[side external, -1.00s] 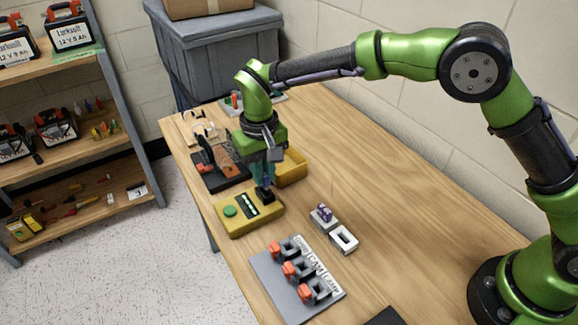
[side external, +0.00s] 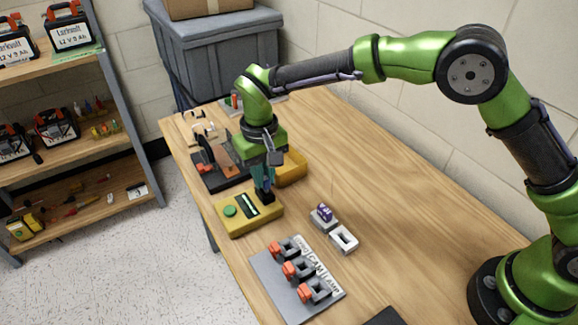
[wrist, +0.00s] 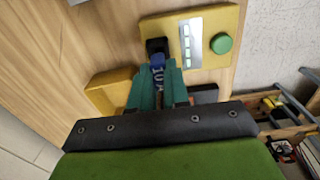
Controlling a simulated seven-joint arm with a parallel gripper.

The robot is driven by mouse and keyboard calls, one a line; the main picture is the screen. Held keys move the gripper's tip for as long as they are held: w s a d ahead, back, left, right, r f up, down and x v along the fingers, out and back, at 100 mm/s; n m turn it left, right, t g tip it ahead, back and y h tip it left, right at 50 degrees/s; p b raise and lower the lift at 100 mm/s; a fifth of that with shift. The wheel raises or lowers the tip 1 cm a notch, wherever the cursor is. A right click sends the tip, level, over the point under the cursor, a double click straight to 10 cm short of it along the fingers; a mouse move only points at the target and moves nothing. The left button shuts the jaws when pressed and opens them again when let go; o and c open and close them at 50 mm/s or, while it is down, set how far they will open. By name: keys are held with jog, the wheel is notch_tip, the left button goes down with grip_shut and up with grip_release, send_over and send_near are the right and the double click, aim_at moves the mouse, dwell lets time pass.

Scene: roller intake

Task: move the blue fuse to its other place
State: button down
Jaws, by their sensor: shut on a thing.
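My gripper (side external: 264,190) points down at the yellow box (side external: 238,222), at the end of its top nearest the wooden bin. In the wrist view my gripper (wrist: 158,70) is shut on the blue fuse (wrist: 157,61), which shows between the fingertips. The fuse is at the black socket (wrist: 156,45) on the yellow box; I cannot tell how deep it sits. In the side view the fingers and the socket (side external: 265,197) hide the fuse. A two-slot holder has a purple-blue piece (side external: 324,212) in its grey part and an empty white part (side external: 343,240).
The yellow box has a green button (side external: 230,211) and a lit strip. A yellow bin (side external: 293,168) and a dark tool stand (side external: 213,175) are close behind my gripper.

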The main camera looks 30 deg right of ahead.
jog(key=shift+f, duration=0.9)
jog(key=c, duration=1.4)
grip_release()
jog(key=shift+r, duration=0.1)
jog(key=shift+r, duration=1.45)
jog(key=o, duration=0.5)
jog(key=shift+o, duration=0.2)
